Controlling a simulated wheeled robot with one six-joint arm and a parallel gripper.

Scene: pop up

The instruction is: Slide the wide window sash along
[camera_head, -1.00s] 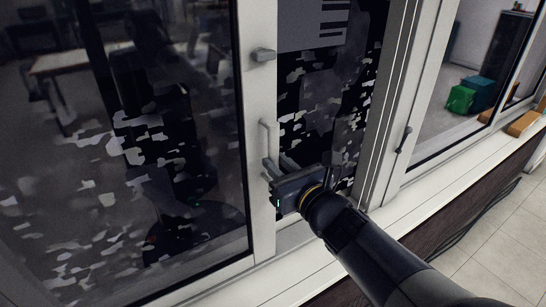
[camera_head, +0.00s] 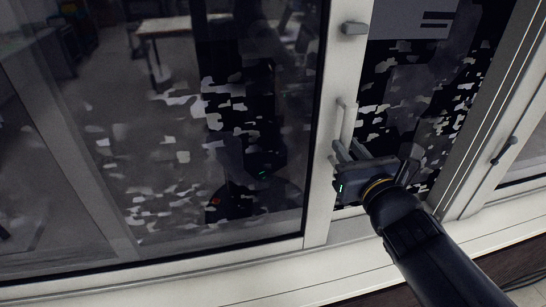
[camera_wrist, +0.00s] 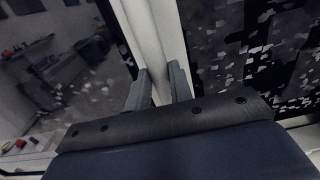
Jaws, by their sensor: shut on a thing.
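The wide window sash (camera_head: 322,170) is a large dark glass pane in a white frame, filling the left and middle of the head view. Its pale bar handle (camera_head: 347,122) stands on the frame's right upright. My gripper (camera_head: 350,152) is shut on the lower part of this handle, reaching in from the lower right. In the wrist view my two fingers (camera_wrist: 158,88) sit either side of a white upright bar, and the exact contact is partly hidden behind the gripper body.
A small grey latch (camera_head: 354,28) sits higher on the same upright. Right of it is a dark, reflective pane strip (camera_head: 420,100), then a white fixed post with another handle (camera_head: 503,150). A white sill (camera_head: 250,285) runs along below.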

